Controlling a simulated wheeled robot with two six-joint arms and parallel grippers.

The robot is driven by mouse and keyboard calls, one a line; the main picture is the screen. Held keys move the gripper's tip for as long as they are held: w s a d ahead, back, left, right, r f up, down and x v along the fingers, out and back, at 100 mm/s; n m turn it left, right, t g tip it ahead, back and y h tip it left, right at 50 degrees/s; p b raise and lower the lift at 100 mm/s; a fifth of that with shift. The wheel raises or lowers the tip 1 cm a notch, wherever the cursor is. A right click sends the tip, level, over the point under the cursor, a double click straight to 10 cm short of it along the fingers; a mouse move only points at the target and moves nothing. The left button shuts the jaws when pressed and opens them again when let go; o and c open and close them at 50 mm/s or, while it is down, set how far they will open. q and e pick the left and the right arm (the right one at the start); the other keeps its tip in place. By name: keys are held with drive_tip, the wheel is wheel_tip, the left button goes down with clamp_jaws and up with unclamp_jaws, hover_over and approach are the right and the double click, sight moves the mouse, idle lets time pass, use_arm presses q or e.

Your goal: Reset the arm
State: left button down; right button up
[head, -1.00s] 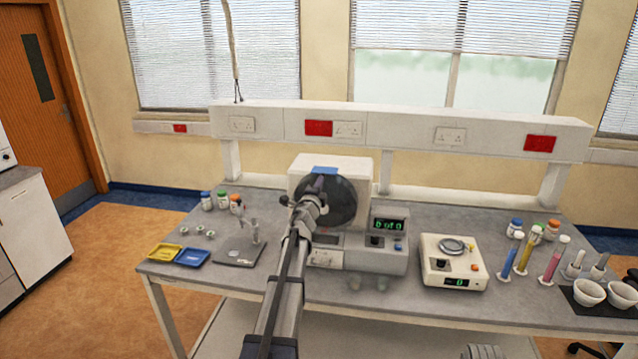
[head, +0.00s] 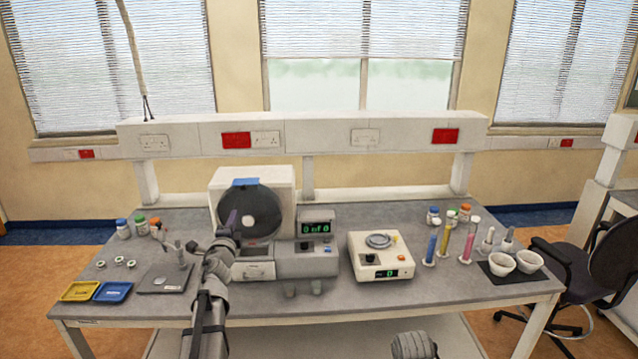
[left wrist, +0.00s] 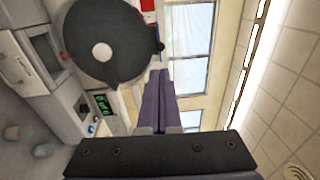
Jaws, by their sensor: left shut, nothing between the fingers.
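My left gripper (head: 233,218) is in the middle left of the head view, on my arm that comes up from the bottom edge. It is in front of the lower left part of a machine's round black drum (head: 262,214); I cannot tell the gap. In the left wrist view its purple fingers (left wrist: 156,98) lie together, shut, with nothing between them. The drum (left wrist: 98,25) also shows in the left wrist view, to the left of the fingers.
On the bench (head: 330,294) stand a balance (head: 379,268), coloured cylinders (head: 444,242), two white mortars (head: 528,261), several small bottles (head: 139,225) and yellow (head: 80,291) and blue (head: 113,292) trays. A dark chair (head: 605,250) is at the right. A socket rail (head: 310,131) runs behind.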

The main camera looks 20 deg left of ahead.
use_arm(q)
drive_tip(key=s+d+f+n+g+b, duration=0.1)
drive_tip(key=s+d+f+n+g, duration=0.2)
drive_tip(key=d+f, duration=0.45)
drive_tip(key=s+d+f+n+g+h+b, duration=0.1)
drive_tip(key=s+d+f+n+g+b, duration=0.2)
drive_tip(key=d+f, duration=0.45)
drive_tip(key=s+d+f+n+g, duration=0.35)
drive_tip(key=d+f, duration=0.25)
drive_tip(key=d, duration=0.3)
drive_tip(key=s+d+f+g+h, duration=0.1)
drive_tip(key=s+d+f+g, duration=0.1)
drive_tip(key=s+d, duration=0.4)
drive_tip(key=s+d+f+g+h+b, duration=0.1)
drive_tip(key=s+d+f+g, duration=0.2)
drive_tip(key=s+d, duration=0.2)
drive_tip(key=s+d+f+n+g+h+b, duration=0.1)
drive_tip(key=s+d+f+g, duration=0.2)
drive_tip(key=s+d, duration=0.3)
drive_tip(key=s, duration=0.3)
drive_tip(key=shift+d+f+h, duration=0.25)
drive_tip(key=shift+d+h, duration=0.05)
drive_tip(key=c, duration=1.5)
unclamp_jaws()
drive_tip(key=shift+w+g, duration=0.1)
drive_tip(key=shift+g, duration=0.15)
